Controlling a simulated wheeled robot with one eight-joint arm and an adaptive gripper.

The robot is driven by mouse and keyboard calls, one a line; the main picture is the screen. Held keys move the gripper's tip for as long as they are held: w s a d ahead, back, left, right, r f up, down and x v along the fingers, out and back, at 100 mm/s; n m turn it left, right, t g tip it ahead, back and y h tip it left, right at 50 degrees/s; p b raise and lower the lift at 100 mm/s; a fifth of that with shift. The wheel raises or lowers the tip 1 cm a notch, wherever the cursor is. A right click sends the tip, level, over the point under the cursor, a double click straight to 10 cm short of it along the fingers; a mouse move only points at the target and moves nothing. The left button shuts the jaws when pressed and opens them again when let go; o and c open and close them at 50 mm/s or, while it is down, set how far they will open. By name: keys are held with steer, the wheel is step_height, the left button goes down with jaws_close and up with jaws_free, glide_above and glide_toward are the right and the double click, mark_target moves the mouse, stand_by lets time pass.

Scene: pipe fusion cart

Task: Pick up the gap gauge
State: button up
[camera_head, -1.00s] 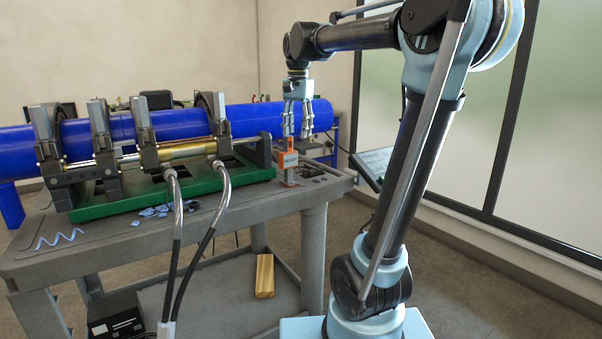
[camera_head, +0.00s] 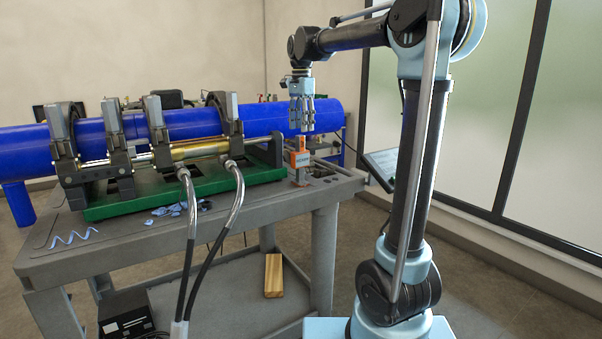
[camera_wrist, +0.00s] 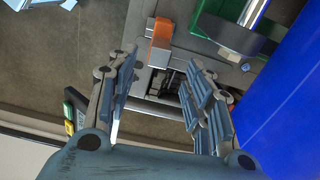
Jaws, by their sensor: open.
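The gap gauge, which I take to be the small orange and grey upright piece (camera_head: 299,158), stands on the right end of the cart top. In the wrist view its orange part (camera_wrist: 160,40) shows just beyond the fingertips, nearer the left finger. My gripper (camera_head: 306,130) points down above and slightly right of the gauge in the head view. In the wrist view my gripper (camera_wrist: 162,76) is open, with nothing between its fingers. The gauge's lower part is hard to make out in the wrist view.
The blue pipe (camera_head: 180,124) lies clamped in the green-based machine (camera_head: 150,195), left of the gauge; it also fills the right of the wrist view (camera_wrist: 285,110). Blue shavings (camera_head: 168,210) lie on the cart (camera_head: 225,213). A tilted screen (camera_head: 382,166) stands at the cart's right.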

mark_target(300, 153)
step_height(300, 153, down, 6)
steer(key=shift+r, duration=0.1)
steer(key=shift+s+a+f, duration=0.1)
steer(key=shift+s+f, duration=0.05)
steer(key=shift+f, duration=1.2)
steer(key=shift+s+a+f, duration=0.1)
steer(key=shift+f, duration=1.25)
steer(key=shift+c, duration=0.6)
jaws_close()
